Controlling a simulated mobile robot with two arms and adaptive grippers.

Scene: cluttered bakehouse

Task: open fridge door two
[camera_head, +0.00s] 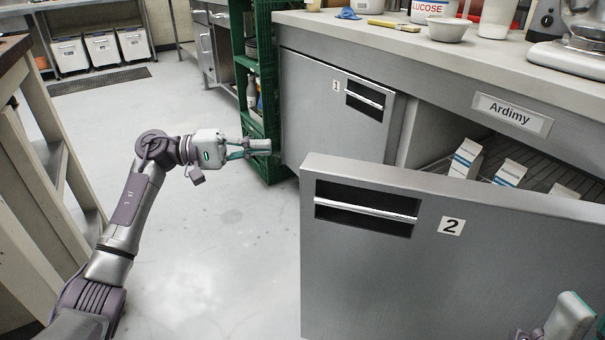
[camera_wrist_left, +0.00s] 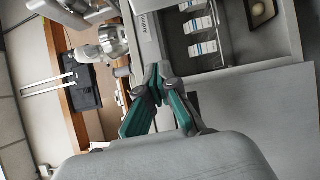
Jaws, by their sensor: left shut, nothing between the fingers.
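Fridge door two (camera_head: 450,275), a steel panel marked "2" with a recessed bar handle (camera_head: 366,208), stands swung open toward me in the head view. Behind it the fridge compartment shows white cartons (camera_head: 466,158) on a wire shelf. My left gripper (camera_head: 262,147) is left of the door's free edge and apart from the handle. It is shut and empty, and its closed fingers (camera_wrist_left: 158,78) show in the left wrist view. A pale piece of my right gripper (camera_head: 570,318) shows at the bottom right corner, in front of the door. Its fingers are hidden.
Door one (camera_head: 330,105) is closed, beside a green crate stack (camera_head: 262,90) close behind my left gripper. The counter (camera_head: 470,62) holds a bowl (camera_head: 447,30), a tub and a mixer. A wooden table (camera_head: 35,150) stands at left. Open floor lies between.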

